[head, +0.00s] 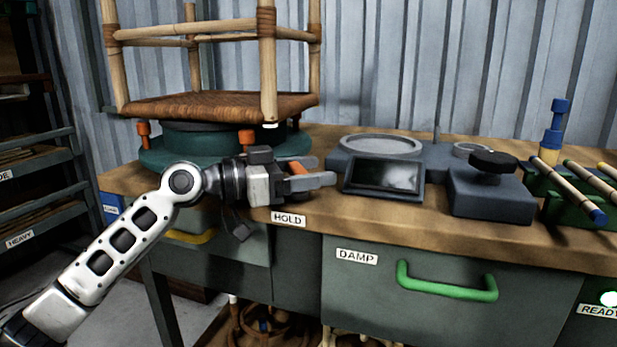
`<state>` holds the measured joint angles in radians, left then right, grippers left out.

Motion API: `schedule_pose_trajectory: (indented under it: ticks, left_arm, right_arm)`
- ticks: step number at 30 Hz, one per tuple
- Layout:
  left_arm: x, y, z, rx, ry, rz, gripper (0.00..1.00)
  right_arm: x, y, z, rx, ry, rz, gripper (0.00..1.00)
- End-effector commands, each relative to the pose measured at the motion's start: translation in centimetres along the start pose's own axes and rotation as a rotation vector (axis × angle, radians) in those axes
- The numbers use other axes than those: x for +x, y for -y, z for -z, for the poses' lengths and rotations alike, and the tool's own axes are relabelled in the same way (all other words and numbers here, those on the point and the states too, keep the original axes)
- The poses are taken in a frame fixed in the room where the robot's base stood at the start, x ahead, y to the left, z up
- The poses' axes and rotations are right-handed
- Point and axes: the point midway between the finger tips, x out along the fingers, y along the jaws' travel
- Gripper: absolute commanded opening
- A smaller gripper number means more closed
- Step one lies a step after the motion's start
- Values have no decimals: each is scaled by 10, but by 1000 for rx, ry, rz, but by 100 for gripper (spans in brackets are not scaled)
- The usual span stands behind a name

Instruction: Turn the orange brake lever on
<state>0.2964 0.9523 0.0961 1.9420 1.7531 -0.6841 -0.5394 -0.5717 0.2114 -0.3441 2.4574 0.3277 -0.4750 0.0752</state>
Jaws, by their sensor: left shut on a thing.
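The orange brake lever (297,168) shows as a small orange piece between the fingers of my left gripper (320,171), at the front right of the green turntable (160,155). My left gripper is shut on it, its fingers pointing right above the bench. Most of the lever and its pivot are hidden behind the fingers and gripper body, so I cannot tell its angle. My right gripper is not in view.
An upturned rattan stool (210,106) stands on the turntable, above the gripper. A dark-screened device (385,174) sits just right of the fingertips. A grey block with a black knob (492,190) and a rack with rods (575,190) stand farther right.

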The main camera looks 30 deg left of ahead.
Motion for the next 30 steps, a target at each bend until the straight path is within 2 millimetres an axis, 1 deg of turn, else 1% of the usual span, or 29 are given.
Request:
schedule_pose_trajectory:
  ticks: [6,7,8,9,20,23,25,30]
  left_arm:
    - [0,0,2,-1,-2,0,41]
    - [0,0,2,-1,-2,0,66]
    - [0,0,2,-1,-2,0,75]
    - [0,0,1,-1,-2,0,85]
    - [-3,0,0,-1,0,1,85]
    - [-12,1,-1,-4,0,2,85]
    - [-22,1,-2,-4,1,3,85]
    - [-54,0,-2,-4,0,3,85]
  right_arm:
    - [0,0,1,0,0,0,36]
    - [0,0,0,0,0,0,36]
    - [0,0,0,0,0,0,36]
    - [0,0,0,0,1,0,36]
    - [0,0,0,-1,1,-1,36]
    - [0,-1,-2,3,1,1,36]
    - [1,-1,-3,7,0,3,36]
    - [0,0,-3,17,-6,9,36]
